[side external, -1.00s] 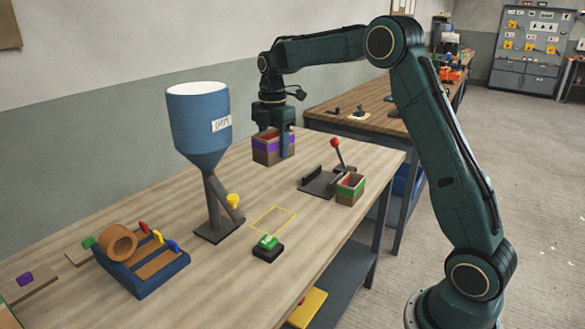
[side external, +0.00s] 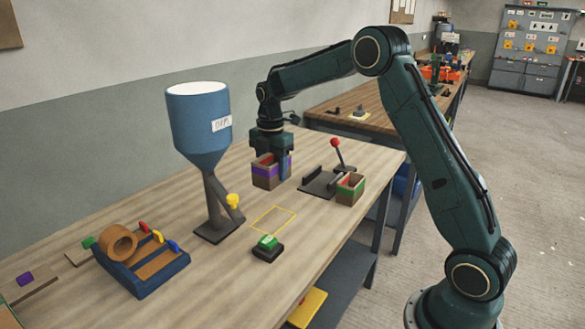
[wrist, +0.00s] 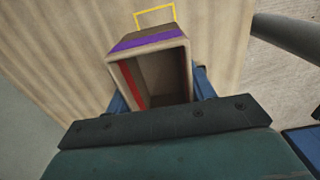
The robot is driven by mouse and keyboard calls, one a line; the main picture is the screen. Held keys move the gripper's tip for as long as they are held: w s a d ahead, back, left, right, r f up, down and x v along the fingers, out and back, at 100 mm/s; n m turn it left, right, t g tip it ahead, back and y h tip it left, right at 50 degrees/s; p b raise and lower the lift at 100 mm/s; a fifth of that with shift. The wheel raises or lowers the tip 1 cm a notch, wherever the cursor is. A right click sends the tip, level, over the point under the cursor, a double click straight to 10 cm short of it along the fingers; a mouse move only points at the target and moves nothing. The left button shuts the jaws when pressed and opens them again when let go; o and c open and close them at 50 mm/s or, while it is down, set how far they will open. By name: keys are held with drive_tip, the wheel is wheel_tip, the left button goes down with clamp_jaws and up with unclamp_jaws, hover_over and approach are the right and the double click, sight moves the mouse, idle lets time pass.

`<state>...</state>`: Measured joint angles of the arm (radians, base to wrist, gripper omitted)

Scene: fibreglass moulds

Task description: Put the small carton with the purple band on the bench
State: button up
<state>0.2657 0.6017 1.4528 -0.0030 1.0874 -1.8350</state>
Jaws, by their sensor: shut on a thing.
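The small carton with the purple band (side external: 266,173) is brown and open at the top, with something red inside. It is between the fingers of my gripper (side external: 271,167), which is shut on it. The carton is low over the wooden bench (side external: 330,232), or on it; I cannot tell whether its base touches. In the wrist view the carton (wrist: 150,46) shows its open top and a red strip inside, with a blue finger on either side of my gripper (wrist: 160,88).
A blue hopper (side external: 200,125) on a stand is to the left. A lever device (side external: 322,183) and a green-banded carton (side external: 350,189) are to the right. A yellow outlined rectangle (side external: 273,220), a green button (side external: 268,245) and a blue tape rack (side external: 150,275) are nearer.

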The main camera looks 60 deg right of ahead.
wheel_tip(320, 180, down, 9)
idle(0.3)
drive_tip(key=shift+f, duration=0.1)
drive_tip(key=shift+f, duration=2)
drive_tip(key=shift+f, duration=0.1)
drive_tip(key=o, duration=1)
wheel_tip(320, 180, up, 12)
drive_tip(key=shift+f, duration=0.25)
drive_tip(key=shift+r, duration=0.35)
